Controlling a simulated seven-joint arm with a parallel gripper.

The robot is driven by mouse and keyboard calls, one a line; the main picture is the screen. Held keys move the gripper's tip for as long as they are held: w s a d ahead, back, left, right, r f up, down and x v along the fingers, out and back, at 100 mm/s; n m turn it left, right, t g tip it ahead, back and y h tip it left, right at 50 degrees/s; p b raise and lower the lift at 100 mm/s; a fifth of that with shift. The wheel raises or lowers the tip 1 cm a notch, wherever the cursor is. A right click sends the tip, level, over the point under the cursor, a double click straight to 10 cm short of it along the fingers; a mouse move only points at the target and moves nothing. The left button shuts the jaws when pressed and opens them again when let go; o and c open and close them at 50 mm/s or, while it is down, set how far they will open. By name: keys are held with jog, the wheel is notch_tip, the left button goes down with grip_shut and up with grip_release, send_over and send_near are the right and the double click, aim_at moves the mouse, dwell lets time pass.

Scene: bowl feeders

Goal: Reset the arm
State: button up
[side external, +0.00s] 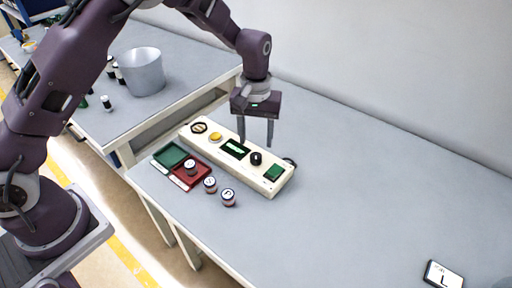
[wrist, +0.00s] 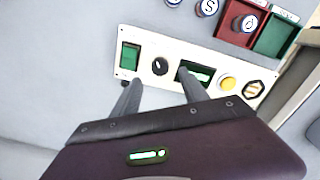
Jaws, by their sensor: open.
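My gripper (side external: 256,132) is open and empty, pointing down above the back edge of a cream control panel (side external: 208,151). In the wrist view, the two fingers of my gripper (wrist: 162,92) reach toward the panel (wrist: 150,88), apart from each other with nothing between them. The panel carries a yellow button (side external: 216,137), a dark screen (side external: 236,149), a black knob (side external: 256,158), a green square (side external: 274,172) and a round dark fitting (side external: 199,128) at its left end. Whether the fingertips touch the panel I cannot tell.
In front of the panel lie a green tray (side external: 170,154) and a red tray (side external: 186,181) with a small jar (side external: 190,168) in it. Two jars (side external: 210,185) (side external: 228,197) stand beside them. A grey bucket (side external: 142,72) stands on the far table. A card marked L (side external: 442,275) lies right; mid-table is clear.

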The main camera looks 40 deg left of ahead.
jog(key=shift+r, duration=0.55)
jog(key=s+a+r+m+t+h, duration=0.1)
jog(key=s+a+r, duration=0.1)
jog(key=s+r, duration=0.65)
jog(key=s+a+r+m+t, duration=0.15)
jog(key=s+r, duration=0.35)
jog(key=r, duration=0.6)
jog(key=s+a+r+m+t+y, duration=0.1)
jog(key=s+a+m+t, duration=0.1)
jog(key=s, duration=1.4)
jog(key=shift+s+a+m+t, duration=0.2)
jog(key=shift+a+m+t, duration=0.1)
jog(key=shift+m+t, duration=0.25)
